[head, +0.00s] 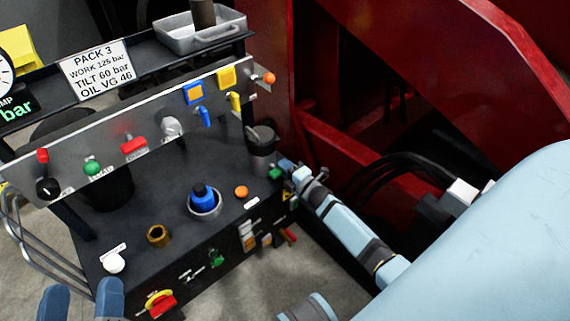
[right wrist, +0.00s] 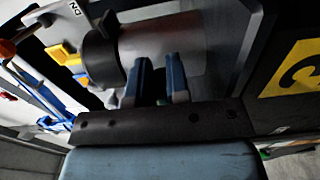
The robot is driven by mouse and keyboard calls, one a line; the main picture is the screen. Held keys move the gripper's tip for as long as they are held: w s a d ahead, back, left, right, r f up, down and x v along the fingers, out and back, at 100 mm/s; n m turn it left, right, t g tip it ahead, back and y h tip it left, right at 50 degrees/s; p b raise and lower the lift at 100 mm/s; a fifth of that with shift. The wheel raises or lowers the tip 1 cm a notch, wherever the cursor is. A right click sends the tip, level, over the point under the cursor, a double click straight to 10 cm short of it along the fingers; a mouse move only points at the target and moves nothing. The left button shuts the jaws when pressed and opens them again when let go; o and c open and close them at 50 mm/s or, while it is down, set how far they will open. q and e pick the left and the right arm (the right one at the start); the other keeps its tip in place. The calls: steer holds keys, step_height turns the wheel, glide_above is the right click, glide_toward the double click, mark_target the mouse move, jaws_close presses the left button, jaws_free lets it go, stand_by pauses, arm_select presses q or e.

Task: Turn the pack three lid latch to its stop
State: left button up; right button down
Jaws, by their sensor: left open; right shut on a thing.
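The pack three console (head: 150,225) stands at left with its "PACK 3" sign (head: 97,68). A grey canister with a black lid (head: 261,141) stands at its right end; it also fills the upper middle of the right wrist view (right wrist: 160,45). My right gripper (head: 284,169) is at the console's right edge, just below the canister, its fingers (right wrist: 155,84) close together. My left gripper (head: 82,300) is open and empty at bottom left.
The console top carries a blue knob (head: 203,197), a brass fitting (head: 158,235) and a white knob (head: 113,263). A sloping panel (head: 130,130) with coloured handles stands behind. Black hoses (head: 400,165) and a red frame (head: 440,50) are at right.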

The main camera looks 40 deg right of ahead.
steer(key=c, duration=1.1)
jaws_free()
arm_select(q)
steer(key=shift+w+a+f+g+y+p, duration=0.1)
steer(key=shift+a+f+g+y+p, duration=0.2)
steer(key=shift+f+p, duration=0.25)
steer(key=shift+a+f+g+y+p, duration=0.15)
steer(key=shift+f+y+p, duration=0.35)
steer(key=shift+f, duration=0.15)
steer(key=shift+w+a+f+g+y+p, duration=0.1)
steer(key=shift+a+f+g+y+p, duration=0.15)
steer(key=shift+f+p, duration=0.3)
arm_select(e)
steer(key=s+d, duration=0.1)
steer(key=s, duration=1.3)
arm_select(q)
steer(key=shift+r, duration=0.25)
arm_select(e)
steer(key=shift+w, duration=0.1)
arm_select(q)
steer(key=shift+s, duration=0.1)
